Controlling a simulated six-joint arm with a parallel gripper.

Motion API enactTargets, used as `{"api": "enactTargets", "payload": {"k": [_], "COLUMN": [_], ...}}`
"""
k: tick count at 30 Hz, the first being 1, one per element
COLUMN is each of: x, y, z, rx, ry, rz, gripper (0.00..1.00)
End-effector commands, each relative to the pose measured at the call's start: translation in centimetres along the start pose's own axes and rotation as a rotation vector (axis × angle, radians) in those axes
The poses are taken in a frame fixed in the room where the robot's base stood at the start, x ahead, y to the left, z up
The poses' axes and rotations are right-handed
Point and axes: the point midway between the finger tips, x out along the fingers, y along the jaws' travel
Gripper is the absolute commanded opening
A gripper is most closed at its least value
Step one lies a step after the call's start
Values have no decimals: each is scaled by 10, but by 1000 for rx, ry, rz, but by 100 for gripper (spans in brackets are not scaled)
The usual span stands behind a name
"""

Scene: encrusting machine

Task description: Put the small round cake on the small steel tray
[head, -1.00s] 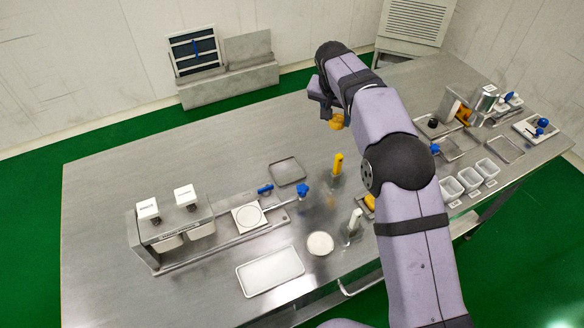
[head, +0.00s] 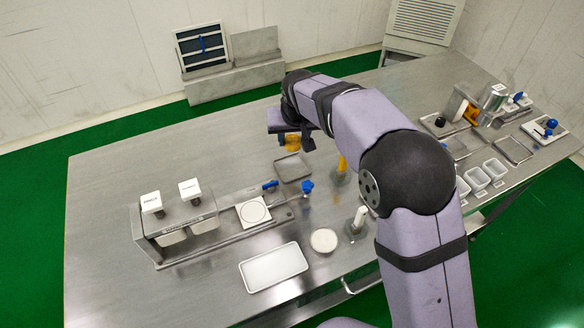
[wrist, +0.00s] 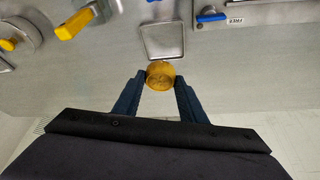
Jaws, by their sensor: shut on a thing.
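The small round cake (wrist: 160,75) is golden yellow and sits between the two dark fingertips of my gripper (wrist: 160,82) in the wrist view. My gripper is shut on it. In the head view the cake (head: 292,143) hangs below my gripper (head: 291,133), above the table and just behind the small steel tray. The small steel tray (head: 292,167) is a flat, empty square on the table. In the wrist view the tray (wrist: 162,42) lies just beyond the cake, apart from it in the picture.
A two-hopper machine (head: 178,217) with white lids stands at the left, with a white plate (head: 253,211) beside it. A white tray (head: 273,267) and a round pale dish (head: 324,240) lie at the front. A yellow-handled tool (head: 342,163) stands right of the steel tray. The table's left is clear.

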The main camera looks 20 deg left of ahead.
Motion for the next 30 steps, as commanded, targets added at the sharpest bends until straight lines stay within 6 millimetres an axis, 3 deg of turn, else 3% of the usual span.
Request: {"api": "enactTargets", "payload": {"k": [14, 24, 30], "x": [2, 43, 57], "y": [0, 0, 0], "z": [-4, 16, 21], "rx": [-100, -99, -98], "ry": [0, -4, -2], "rz": [-44, -43, -43], "gripper": [12, 12, 12]}}
